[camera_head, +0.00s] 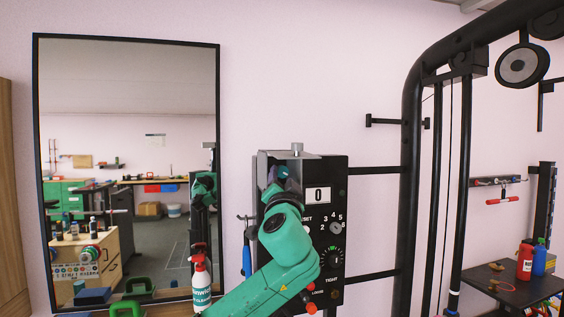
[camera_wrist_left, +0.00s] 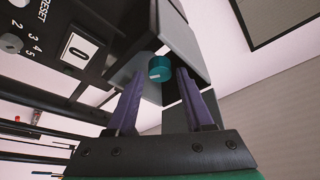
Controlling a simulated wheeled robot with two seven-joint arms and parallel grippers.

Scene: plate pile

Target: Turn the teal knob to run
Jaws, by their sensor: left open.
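The teal knob (camera_wrist_left: 159,67) sits between grey flaps beside the black panel, with a pale mark on its side. In the head view a small teal part that looks like the knob (camera_head: 283,171) shows just above my green left arm. My left gripper (camera_wrist_left: 160,80) is open, its two purple fingers pointing at the knob, one on each side in the wrist picture. I cannot tell whether they touch it. In the head view my arm hides most of the gripper and of the knob's surroundings. My right gripper is not in view.
The black panel (camera_head: 342,245) carries a 0 display (camera_head: 318,195), a numbered dial and a lower dial. A mirror (camera_head: 128,42) hangs left. A black rack (camera_head: 412,130) stands right. A red-and-white spray bottle (camera_head: 200,285) is at the bottom, left of my arm.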

